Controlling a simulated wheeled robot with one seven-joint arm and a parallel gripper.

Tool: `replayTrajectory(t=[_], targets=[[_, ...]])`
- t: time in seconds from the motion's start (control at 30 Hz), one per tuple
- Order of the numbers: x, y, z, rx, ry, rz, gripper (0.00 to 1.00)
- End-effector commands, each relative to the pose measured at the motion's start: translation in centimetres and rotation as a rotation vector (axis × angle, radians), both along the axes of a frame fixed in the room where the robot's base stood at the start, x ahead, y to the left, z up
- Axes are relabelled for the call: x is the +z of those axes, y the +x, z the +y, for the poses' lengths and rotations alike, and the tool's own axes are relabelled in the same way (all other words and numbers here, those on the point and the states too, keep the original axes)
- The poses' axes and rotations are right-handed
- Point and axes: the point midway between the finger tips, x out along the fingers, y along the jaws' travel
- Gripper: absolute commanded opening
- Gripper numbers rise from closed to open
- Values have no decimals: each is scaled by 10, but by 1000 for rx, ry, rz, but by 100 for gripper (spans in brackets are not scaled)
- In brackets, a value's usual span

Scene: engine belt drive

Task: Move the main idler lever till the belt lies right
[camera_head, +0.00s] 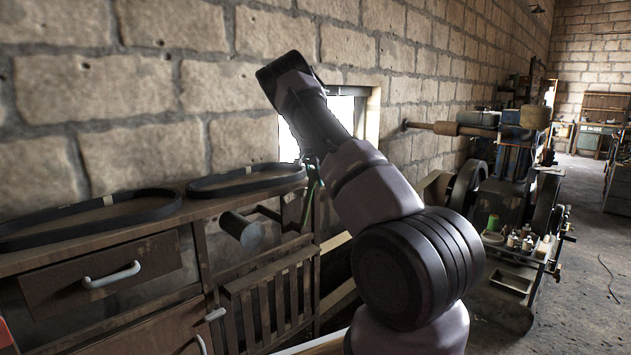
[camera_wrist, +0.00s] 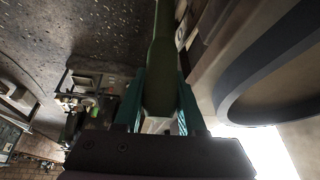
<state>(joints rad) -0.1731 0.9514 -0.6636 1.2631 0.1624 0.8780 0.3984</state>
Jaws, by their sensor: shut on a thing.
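My gripper (camera_head: 314,180) reaches down beside the right end of the wooden bench. In the wrist view its two teal fingers (camera_wrist: 160,98) are shut on a long dark olive bar, which I take for the main idler lever (camera_wrist: 163,60). The bar runs away from the fingers toward the top of the picture. One black belt loop (camera_head: 247,180) lies flat on the bench top close to the gripper. A second black belt loop (camera_head: 100,214) lies farther left. Neither belt is seen around a pulley.
The wooden bench (camera_head: 95,277) stands against a stone block wall. A dark grey cylinder (camera_head: 241,228) sticks out from its front. A machine with wheels (camera_head: 490,200) stands at right, with a tray of bottles (camera_head: 520,240). The floor farther right is mostly clear.

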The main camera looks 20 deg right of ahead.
Motion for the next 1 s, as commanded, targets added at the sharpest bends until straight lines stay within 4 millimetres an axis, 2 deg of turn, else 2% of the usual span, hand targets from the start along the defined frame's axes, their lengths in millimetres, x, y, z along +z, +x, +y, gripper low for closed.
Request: replayTrajectory(t=[0.43,0.83,0.87,0.9,0.93,1.0], targets=[[9,-12,36,1,-173,-58,0],[11,-14,38,-3,-194,-69,0],[11,-14,38,-3,-194,-69,47],[11,-14,38,-2,-194,-69,63],[11,-14,38,-2,-194,-69,69],[11,-14,38,-1,-195,-70,69]])
